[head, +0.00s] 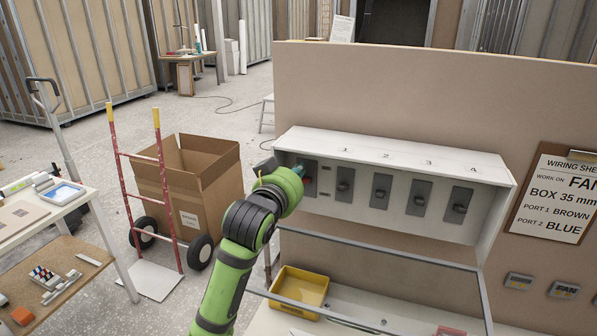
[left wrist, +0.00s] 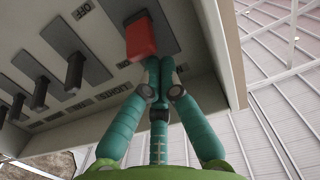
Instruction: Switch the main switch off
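The main switch with its red lever (head: 308,181) is the leftmost switch in the white switch box (head: 400,148) on the beige wall panel. In the left wrist view its red lever (left wrist: 140,38) stands out from a grey plate. My left gripper (head: 299,169) is at the left end of the box, partly hiding the switch. In the left wrist view its teal fingertips (left wrist: 159,64) are drawn together beside the red lever, with nothing visible between them. I cannot tell whether they touch it. My right gripper is out of view.
Several black-lever switches (head: 381,189) sit in a row right of the main one. A framed clear cover (head: 385,255) hangs open below the box. A yellow bin (head: 300,287) stands on the bench beneath. A red hand truck (head: 127,185) and carton (head: 205,185) stand left.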

